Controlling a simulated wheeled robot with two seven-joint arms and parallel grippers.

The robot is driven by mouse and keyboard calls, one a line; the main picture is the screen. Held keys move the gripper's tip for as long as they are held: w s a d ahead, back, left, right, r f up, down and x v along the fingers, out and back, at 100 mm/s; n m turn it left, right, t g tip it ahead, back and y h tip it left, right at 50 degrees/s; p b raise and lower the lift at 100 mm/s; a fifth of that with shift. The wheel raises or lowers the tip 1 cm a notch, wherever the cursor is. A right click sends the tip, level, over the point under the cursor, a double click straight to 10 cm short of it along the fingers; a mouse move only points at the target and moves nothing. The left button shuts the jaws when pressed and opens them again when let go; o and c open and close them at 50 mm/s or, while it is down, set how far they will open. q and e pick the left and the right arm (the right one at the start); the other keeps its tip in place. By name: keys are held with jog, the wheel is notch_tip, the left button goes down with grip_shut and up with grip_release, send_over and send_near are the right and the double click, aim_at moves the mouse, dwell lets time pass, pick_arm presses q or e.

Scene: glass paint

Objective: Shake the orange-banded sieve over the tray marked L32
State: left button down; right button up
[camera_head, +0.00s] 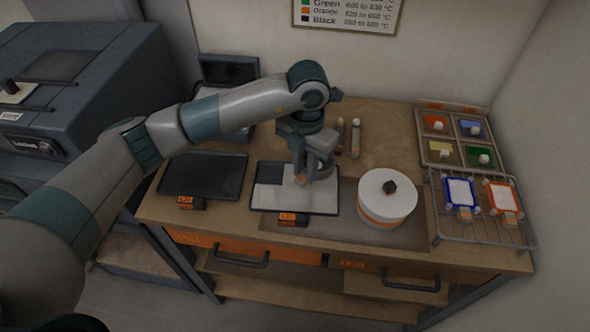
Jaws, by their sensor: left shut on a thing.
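The middle tray has a dark rim and white and dark areas inside. An orange label (287,217) is at its front; I cannot read its number surely. A dark tray (205,174) to the left has another small orange label (185,201), also too small to read surely. My right gripper is not in view.
A white round drum with an orange band and dark knob (387,196) stands right of the middle tray. A wire rack (486,235) holds blue-framed and orange-framed pieces. Behind it is a box of coloured compartments (425,152). Slim tools (355,138) stand at the back.

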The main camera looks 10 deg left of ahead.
pick_arm(q)
jog(key=shift+w+d, duration=0.45)
jog(key=shift+d, duration=0.35)
jog(key=shift+w+d, duration=0.4)
jog(key=shift+d, duration=0.4)
jog(key=shift+a, duration=1.35)
jog(key=shift+s+a+b, duration=0.65)
jog(key=shift+a+b, duration=1.5)
jog(key=shift+a, duration=5)
jog(key=shift+w+d+b, duration=0.25)
jog(key=shift+d+b, duration=0.45)
jog(key=shift+d, duration=2.15)
jog(key=shift+w+d+b, duration=0.2)
jog(key=shift+d+b, duration=0.45)
jog(key=shift+d, duration=2.2)
jog(key=shift+w+d+b, duration=0.25)
jog(key=shift+d+b, duration=0.45)
jog(key=shift+d, duration=2.15)
jog(key=shift+r, duration=0.1)
jog(key=shift+r+p, duration=0.8)
jog(key=shift+r, duration=1.65)
